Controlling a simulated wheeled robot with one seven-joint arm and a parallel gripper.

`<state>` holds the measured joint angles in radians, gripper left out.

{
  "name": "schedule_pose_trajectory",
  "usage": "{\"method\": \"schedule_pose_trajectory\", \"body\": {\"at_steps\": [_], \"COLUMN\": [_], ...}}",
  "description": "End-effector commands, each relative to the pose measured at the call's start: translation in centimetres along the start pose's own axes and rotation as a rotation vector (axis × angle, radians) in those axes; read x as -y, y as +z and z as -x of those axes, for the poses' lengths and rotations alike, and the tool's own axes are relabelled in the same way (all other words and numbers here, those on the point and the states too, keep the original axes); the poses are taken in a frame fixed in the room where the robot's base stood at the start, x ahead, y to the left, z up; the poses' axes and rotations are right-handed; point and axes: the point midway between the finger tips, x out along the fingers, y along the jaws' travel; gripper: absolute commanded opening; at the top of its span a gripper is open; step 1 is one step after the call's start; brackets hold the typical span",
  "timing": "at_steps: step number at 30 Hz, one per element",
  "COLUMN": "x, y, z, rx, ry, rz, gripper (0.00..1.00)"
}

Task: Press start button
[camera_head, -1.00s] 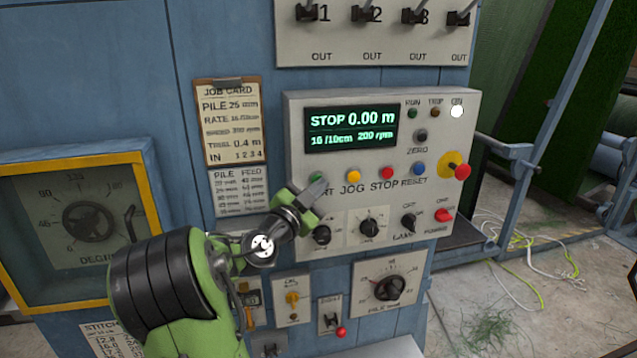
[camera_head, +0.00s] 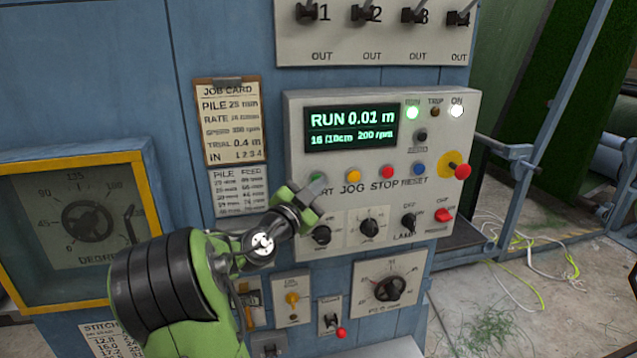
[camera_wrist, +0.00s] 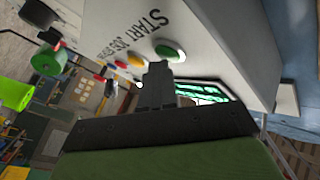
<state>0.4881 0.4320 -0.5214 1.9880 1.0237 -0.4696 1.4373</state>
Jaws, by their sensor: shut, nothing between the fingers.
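The green start button (camera_head: 316,176) is at the left of the button row on the grey control panel (camera_head: 440,200). It also shows in the wrist view (camera_wrist: 171,52), beside the START label. My gripper (camera_head: 315,188) is shut and empty, its tip right at the start button and covering part of its label. In the wrist view my shut fingertips (camera_wrist: 158,68) are just beside the green button; I cannot tell whether they touch it. The display (camera_head: 350,129) reads RUN 0.01 m, 16 /10cm, 200 rpm.
A yellow jog button (camera_head: 353,174), red stop button (camera_head: 387,172) and blue reset button (camera_head: 418,169) sit close to the right. A red emergency knob (camera_head: 461,171) sticks out at the panel's right. Knobs and switches lie just below my gripper.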

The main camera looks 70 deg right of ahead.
Motion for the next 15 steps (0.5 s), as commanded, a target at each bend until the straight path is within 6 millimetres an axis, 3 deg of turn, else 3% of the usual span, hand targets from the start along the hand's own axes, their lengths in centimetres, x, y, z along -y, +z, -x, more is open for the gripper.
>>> {"method": "schedule_pose_trajectory", "body": {"at_steps": [15], "x": [-0.87], "y": [-0.67], "z": [1.13], "rx": [0.000], "ry": [-0.001], "rz": [-0.001], "gripper": [0.00]}}
